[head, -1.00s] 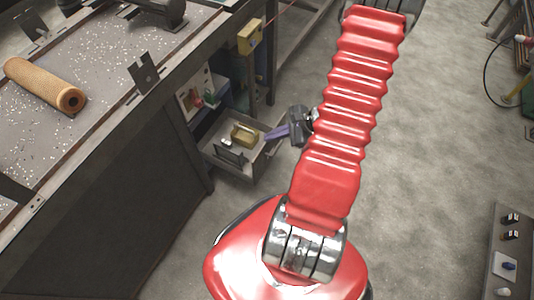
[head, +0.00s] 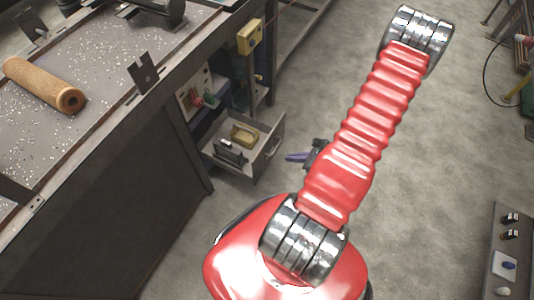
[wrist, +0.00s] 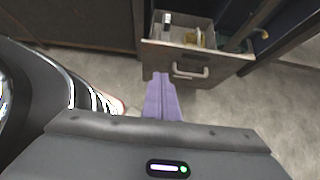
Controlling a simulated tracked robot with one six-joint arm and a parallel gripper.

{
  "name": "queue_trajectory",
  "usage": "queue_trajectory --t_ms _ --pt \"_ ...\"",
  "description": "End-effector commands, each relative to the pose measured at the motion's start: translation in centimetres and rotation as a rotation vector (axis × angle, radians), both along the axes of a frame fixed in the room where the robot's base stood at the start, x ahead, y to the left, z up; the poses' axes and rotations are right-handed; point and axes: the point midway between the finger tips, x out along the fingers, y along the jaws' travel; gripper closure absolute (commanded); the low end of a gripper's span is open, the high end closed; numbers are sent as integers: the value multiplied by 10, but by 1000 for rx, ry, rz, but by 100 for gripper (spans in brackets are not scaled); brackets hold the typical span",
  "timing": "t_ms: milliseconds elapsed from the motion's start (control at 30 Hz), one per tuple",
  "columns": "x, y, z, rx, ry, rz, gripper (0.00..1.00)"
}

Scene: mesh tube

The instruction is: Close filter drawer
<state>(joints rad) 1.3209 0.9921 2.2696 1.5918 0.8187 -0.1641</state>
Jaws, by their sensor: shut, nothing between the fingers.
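The filter drawer (head: 268,152) is a grey metal drawer. It stands pulled out from under the bench, open at the top. In the wrist view its front panel (wrist: 215,65) faces me, with a metal bar handle (wrist: 190,74). My gripper (head: 288,157) has purple fingers, which are shut together and empty. In the head view they are just outside the drawer front, to its right. In the wrist view the fingertips (wrist: 160,77) point at the left part of the front panel. I cannot tell whether they touch it.
A yellow block (head: 243,134) and a dark item (head: 230,153) lie in the drawer. A tan mesh tube (head: 45,86) lies on the bench top (head: 100,55). A grey cabinet (head: 500,265) stands at the lower right. The floor between is clear.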

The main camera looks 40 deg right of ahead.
Motion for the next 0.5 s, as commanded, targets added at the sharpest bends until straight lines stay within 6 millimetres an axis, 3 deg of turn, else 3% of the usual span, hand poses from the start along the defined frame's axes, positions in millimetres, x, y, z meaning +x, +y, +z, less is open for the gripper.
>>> queue_trajectory --t_ms 500 --pt "40 16 -39 2 1 5 100"
